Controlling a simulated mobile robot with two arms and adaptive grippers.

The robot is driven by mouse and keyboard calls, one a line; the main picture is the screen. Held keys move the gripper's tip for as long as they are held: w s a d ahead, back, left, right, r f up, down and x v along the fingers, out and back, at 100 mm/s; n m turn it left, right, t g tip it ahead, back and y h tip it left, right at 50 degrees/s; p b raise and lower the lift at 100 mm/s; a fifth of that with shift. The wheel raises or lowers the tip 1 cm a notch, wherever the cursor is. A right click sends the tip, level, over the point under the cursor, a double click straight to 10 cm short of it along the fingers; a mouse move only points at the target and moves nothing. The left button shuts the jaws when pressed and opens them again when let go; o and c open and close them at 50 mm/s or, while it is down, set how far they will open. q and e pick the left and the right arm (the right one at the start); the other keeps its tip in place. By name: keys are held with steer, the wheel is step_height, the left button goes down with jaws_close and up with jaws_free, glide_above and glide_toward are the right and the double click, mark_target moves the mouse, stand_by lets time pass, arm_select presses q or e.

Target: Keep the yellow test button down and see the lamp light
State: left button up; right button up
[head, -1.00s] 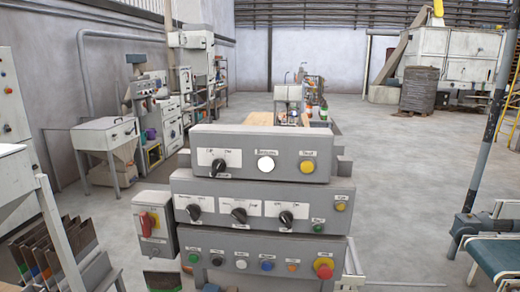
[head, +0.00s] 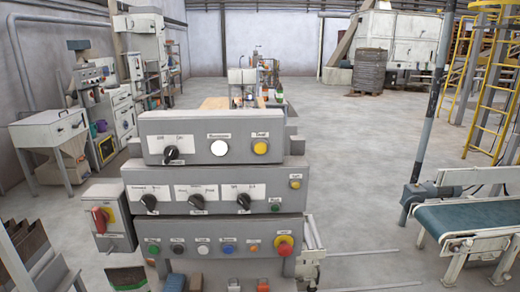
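A grey stepped control panel (head: 190,125) stands in the middle of the head view. Its top row has a black selector knob (head: 171,153), a round white lamp or button (head: 219,148) and a yellow button (head: 261,147). A smaller yellow button (head: 295,184) sits at the right end of the middle row. The labels are too blurred to read surely, so I cannot tell which yellow button is the test one. The white round piece looks bright white; I cannot tell if it is lit. Nothing touches the buttons. Neither gripper is in view.
The middle row also has black knobs (head: 244,200) and a green button (head: 275,208). The bottom row has several small buttons and a red emergency stop (head: 284,248). A red rotary switch (head: 100,220) is at the left. A conveyor (head: 470,222) stands right; open floor (head: 365,170) lies between.

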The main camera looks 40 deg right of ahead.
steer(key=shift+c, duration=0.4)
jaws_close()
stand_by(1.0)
